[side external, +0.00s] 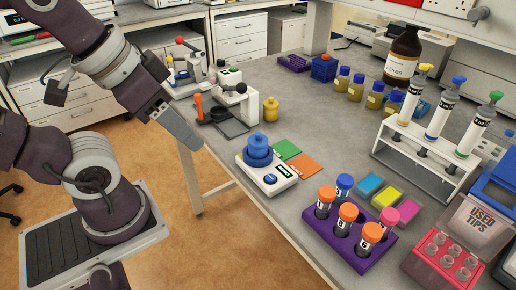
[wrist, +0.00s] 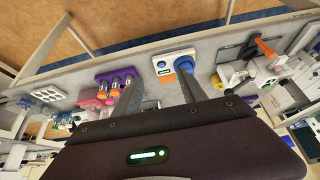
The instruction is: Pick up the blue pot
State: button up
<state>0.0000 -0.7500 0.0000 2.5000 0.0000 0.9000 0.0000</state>
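The blue pot (side external: 258,148) stands upright on a small white device (side external: 272,179) with a blue dial near the table's left edge. In the wrist view the blue pot (wrist: 184,64) shows just beyond the tip of the right-hand finger, on the white device (wrist: 164,66). My gripper (side external: 188,138) is to the left of the pot and higher, out over the table's edge, apart from it. In the wrist view my gripper (wrist: 160,78) has its two fingers well spread, with nothing held between them.
A yellow pot (side external: 271,110) stands behind the blue pot, near a microscope-like instrument (side external: 236,97). Green (side external: 286,149) and orange (side external: 307,165) cards lie beside the device. A purple rack (side external: 349,238) with capped tubes stands in front. A syringe rack (side external: 421,157) is at right.

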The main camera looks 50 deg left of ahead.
jog(key=o, duration=0.4)
jog(key=m+g+y, duration=0.3)
jog(key=m+y, duration=1)
jog(key=m, duration=0.7)
send_near(259, 140)
jog(key=x, duration=0.4)
jog(key=shift+f, duration=0.15)
jog(key=shift+w+f, duration=0.2)
jog(key=shift+f, duration=0.05)
jog(key=x, duration=0.6)
jog(key=shift+a+r, duration=0.25)
jog(key=shift+a, duration=0.3)
jog(key=shift+c, duration=0.2)
